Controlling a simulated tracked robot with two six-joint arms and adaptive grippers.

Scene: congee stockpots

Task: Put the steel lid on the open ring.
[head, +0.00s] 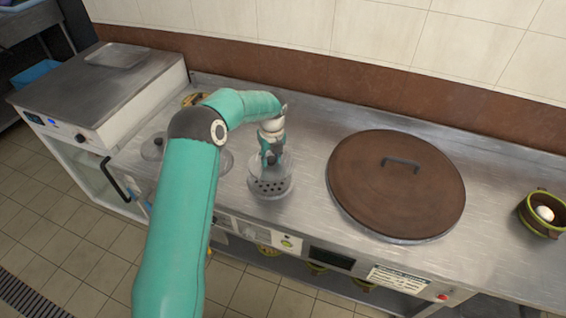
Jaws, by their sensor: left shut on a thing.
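My left gripper (270,158) points down over the steel counter, in the middle of the head view. It is shut on a grey metal piece that looks like the steel lid (259,166), mostly hidden by the fingers. Directly below is a round steel ring (269,194) with dark holes inside its front part. I cannot tell whether the lid touches the ring or hangs just above it. My right gripper is not in view.
A large brown round lid with a handle (372,190) covers the counter to the right. A small steel lid (153,148) sits left of my arm. A green-brown pot (541,213) holding a white egg-like thing stands far right. A boxy steel appliance (100,90) is at left.

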